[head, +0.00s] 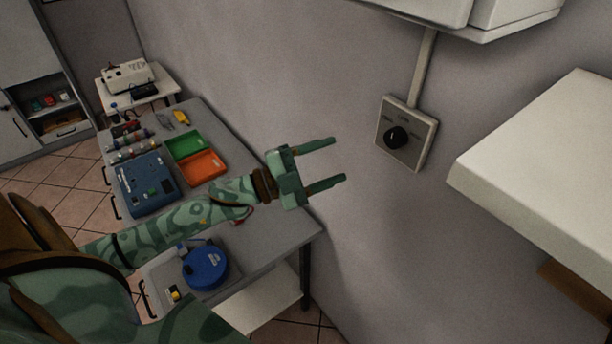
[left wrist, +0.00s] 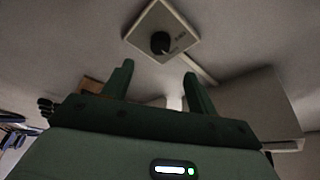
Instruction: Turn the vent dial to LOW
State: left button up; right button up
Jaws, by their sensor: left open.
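The vent dial is a black round knob (head: 397,138) on a square pale plate (head: 421,127) fixed to the grey wall. Small dark lettering surrounds the knob but is too small to read surely. My left gripper (head: 338,160) is open and empty, left of the plate and apart from it, its fingers pointing toward the wall plate's side. In the left wrist view the knob (left wrist: 160,42) and plate (left wrist: 182,30) lie beyond the two open fingertips (left wrist: 158,72). My right gripper is not in view.
A white vent housing (head: 500,15) hangs above the plate, joined by a pale conduit (head: 424,70). A white slab (head: 545,170) juts out at the right. A grey bench (head: 270,238) below holds green (head: 188,144) and orange (head: 203,167) trays and a blue reel (head: 206,267).

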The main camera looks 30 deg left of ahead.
pick_arm(q)
jog(key=b+v, duration=0.1)
jog(key=v, duration=0.3)
jog(key=shift+s+a, duration=0.15)
jog(key=shift+s, duration=0.1)
jog(key=shift+f, duration=0.1)
